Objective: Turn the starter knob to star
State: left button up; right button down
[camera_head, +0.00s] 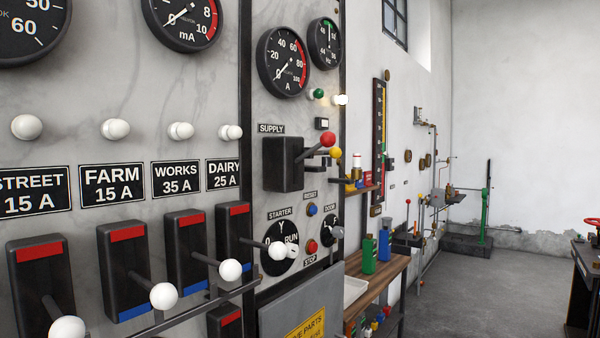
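The starter dial (270,262) is a black round plate on the marble panel, under a STARTER label (279,214). A Y mark shows at its top, a 0 at its left and RUN at its right. A pale knob part (292,251) shows at its right side, beside RUN. The white ball of the DAIRY lever (277,251) stands in front of the dial and hides its middle, so I cannot tell exactly where the knob points. Neither of my grippers is in view.
Several white-balled levers (231,270) stick out low across the panel. A SUPPLY switch (283,164) with red and yellow balls juts out above the dial. A blue button (312,209) and a red button (311,246) sit right of it.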

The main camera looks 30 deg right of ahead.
aim_at(294, 249)
jog(key=l+z, duration=0.2)
jog(key=z, duration=0.2)
jog(key=k+l+z, duration=0.1)
jog(key=l+z, duration=0.15)
jog(key=z, duration=0.15)
jog(key=l+z, duration=0.25)
jog(key=z, duration=0.15)
jog(key=l+z, duration=0.2)
jog(key=z, duration=0.15)
jog(key=i+l, duration=0.15)
jog(key=l, duration=0.25)
jog(key=j, duration=0.25)
jog(key=i+j, duration=0.15)
jog(key=j+u, duration=0.05)
jog(key=j, duration=0.05)
